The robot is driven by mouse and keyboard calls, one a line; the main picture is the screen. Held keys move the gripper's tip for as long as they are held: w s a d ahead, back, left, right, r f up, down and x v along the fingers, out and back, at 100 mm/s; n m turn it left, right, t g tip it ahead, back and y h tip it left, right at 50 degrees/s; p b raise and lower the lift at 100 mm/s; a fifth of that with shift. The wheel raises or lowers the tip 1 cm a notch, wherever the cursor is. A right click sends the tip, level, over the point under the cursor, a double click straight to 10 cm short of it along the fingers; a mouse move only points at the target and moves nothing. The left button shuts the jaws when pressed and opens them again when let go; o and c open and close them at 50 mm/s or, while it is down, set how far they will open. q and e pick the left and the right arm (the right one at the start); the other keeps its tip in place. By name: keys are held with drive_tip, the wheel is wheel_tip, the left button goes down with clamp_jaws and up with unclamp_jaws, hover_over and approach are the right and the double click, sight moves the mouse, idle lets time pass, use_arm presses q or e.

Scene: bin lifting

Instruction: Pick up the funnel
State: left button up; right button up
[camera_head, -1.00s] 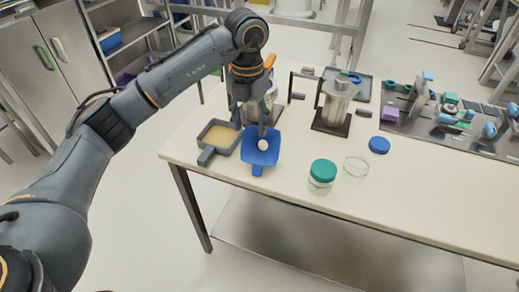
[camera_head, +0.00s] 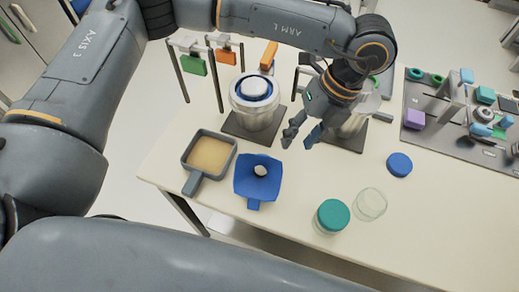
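A blue square piece with a short handle and a small pale round spot at its middle (camera_head: 250,183), which looks like the funnel, lies on the white table, its handle toward the front. My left gripper (camera_head: 302,138) is above the table, up and to the right of the blue piece and apart from it. Its fingers point down and to the left, with a gap between them, and I see nothing held. It is in front of a metal canister that it partly hides. My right gripper is not in view.
A grey pan of tan material (camera_head: 190,168) is left of the blue piece. A canister with a blue ring on top (camera_head: 256,122) stands behind. A teal-lidded jar (camera_head: 331,216), a clear dish (camera_head: 370,205) and a blue lid (camera_head: 399,164) are to the right.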

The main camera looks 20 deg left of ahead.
use_arm(q)
drive_tip(key=p, duration=0.2)
hover_over(276, 170)
drive_tip(key=d, duration=0.2)
wheel_tip(276, 170, down, 5)
drive_tip(key=shift+w+a+f, duration=0.1)
drive_tip(key=shift+f, duration=0.5)
drive_tip(key=shift+w+a+f, duration=0.1)
drive_tip(key=shift+f, duration=0.45)
drive_tip(key=shift+p+x, duration=0.95)
drive_tip(key=p+x, duration=0.1)
drive_tip(key=x, duration=0.2)
drive_tip(key=shift+w+a+f, duration=0.1)
drive_tip(key=shift+a+f, duration=0.05)
drive_tip(key=shift+a, duration=0.05)
drive_tip(key=shift+f, duration=0.15)
drive_tip(key=c, duration=0.7)
clamp_jaws()
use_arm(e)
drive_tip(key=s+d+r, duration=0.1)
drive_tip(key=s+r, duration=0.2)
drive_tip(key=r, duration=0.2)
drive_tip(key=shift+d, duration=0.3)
